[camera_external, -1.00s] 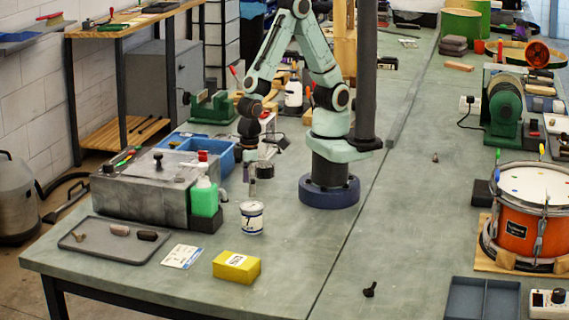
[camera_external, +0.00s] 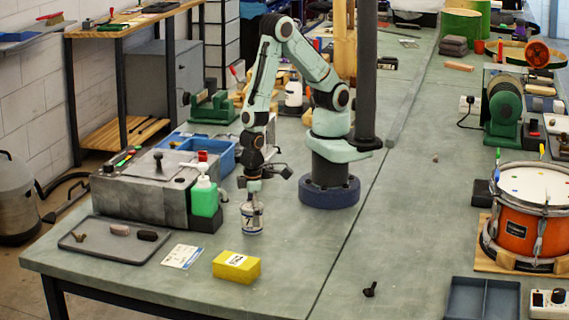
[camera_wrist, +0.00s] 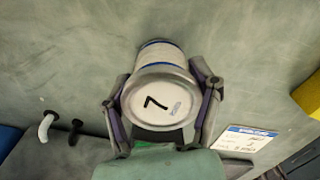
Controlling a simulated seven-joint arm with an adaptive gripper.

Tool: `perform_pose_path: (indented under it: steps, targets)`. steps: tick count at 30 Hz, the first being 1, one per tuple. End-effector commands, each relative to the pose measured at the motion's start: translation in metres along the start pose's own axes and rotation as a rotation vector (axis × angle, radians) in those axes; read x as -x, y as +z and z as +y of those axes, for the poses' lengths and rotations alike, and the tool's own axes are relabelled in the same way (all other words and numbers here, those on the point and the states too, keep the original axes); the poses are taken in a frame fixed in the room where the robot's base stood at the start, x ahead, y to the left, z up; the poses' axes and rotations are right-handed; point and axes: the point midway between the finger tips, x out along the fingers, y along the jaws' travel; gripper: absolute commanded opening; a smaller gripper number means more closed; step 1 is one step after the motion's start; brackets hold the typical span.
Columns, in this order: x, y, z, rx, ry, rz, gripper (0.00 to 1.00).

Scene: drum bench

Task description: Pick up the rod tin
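The rod tin, a white can with blue bands (camera_external: 252,222), stands upright on the bench behind the yellow box. In the wrist view the tin (camera_wrist: 160,95) shows a pale top marked with a black 7. My gripper (camera_external: 252,200) points down over the tin. In the wrist view my gripper's fingers (camera_wrist: 162,102) are spread, one on each side of the tin. They look close to its sides, and firm contact does not show. The tin's far side is hidden.
A green bottle (camera_external: 205,196) and a grey metal box (camera_external: 145,192) stand left of the tin. The yellow box (camera_external: 236,267) and a white card (camera_external: 182,256) lie in front. A grey tray (camera_external: 85,245) lies farther left.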

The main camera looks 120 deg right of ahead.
Motion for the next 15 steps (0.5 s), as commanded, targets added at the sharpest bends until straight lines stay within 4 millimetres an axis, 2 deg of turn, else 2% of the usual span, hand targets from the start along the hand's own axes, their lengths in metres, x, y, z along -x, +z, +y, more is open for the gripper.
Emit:
perform_pose_path:
  steps: [1, 3, 15]
  targets:
    - [0.0001, 0.0000, 0.0000, 0.000, 0.000, 0.000, 0.35]
    - [0.0001, 0.0001, 0.0001, 0.000, 0.000, 0.000, 0.17]
    - [0.0058, -0.0003, -0.0001, 0.000, 0.000, 0.001, 0.16]
